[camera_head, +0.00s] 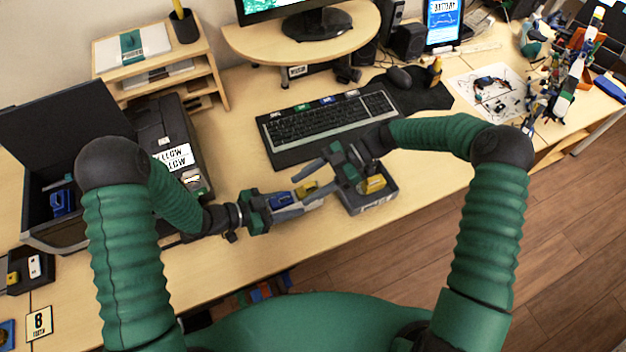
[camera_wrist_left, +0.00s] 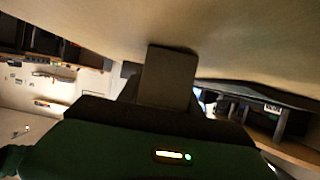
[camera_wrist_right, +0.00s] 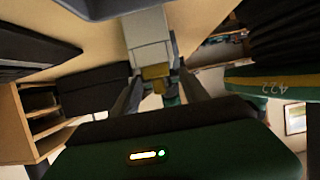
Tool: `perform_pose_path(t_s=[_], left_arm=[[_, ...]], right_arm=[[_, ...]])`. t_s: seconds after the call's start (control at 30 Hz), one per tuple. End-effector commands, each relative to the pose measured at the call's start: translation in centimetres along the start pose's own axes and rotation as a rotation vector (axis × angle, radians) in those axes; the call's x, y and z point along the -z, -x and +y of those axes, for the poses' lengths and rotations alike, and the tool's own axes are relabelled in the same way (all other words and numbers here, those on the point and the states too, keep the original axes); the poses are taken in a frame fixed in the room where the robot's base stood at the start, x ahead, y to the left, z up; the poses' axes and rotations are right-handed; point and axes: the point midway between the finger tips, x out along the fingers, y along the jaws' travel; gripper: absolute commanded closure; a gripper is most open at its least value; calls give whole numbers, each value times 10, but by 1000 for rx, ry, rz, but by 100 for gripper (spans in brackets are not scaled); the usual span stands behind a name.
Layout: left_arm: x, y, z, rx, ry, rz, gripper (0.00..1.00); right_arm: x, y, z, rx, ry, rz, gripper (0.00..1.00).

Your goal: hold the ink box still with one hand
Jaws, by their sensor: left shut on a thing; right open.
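A grey box with a blue face (camera_head: 283,199) and a yellowish end, apparently the ink box, is in my left gripper (camera_head: 296,202), above the table's front part. In the left wrist view the held box (camera_wrist_left: 168,77) is a dark grey block; the fingers are hard to make out. My right gripper (camera_head: 315,183) is open and points left toward the box's yellow end. In the right wrist view the grey box (camera_wrist_right: 148,35) and its yellow end lie between the spread fingers of my right gripper (camera_wrist_right: 158,85). Contact cannot be told.
A grey tray (camera_head: 378,203) with a yellow piece (camera_head: 372,184) stands under and beside my right gripper. The keyboard (camera_head: 328,120) is behind. An open black printer (camera_head: 182,128) and dark case are at left. The table's front edge is close.

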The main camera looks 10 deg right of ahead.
Motion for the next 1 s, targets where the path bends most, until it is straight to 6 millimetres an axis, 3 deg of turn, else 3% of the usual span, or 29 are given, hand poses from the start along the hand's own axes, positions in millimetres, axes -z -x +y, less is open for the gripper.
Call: perform_pose_path(t_s=[0.07, 0.47, 0.57, 0.6, 0.8, 1.0], left_arm=[[0, 0, 0, -1, 0, -1, 100], [0, 0, 0, 0, 0, -1, 100], [0, 0, 0, 0, 0, -1, 100], [0, 0, 0, 0, 0, -1, 100], [0, 0, 0, 0, 0, -1, 100], [0, 0, 0, 0, 0, -1, 100]], right_arm=[[0, 0, 0, 0, 0, 0, 47], [0, 0, 0, 0, 0, 0, 98], [0, 1, 0, 0, 0, 0, 100], [0, 1, 0, 0, 0, 0, 76], [0, 1, 0, 0, 0, 0, 100], [0, 1, 0, 0, 0, 0, 100]])
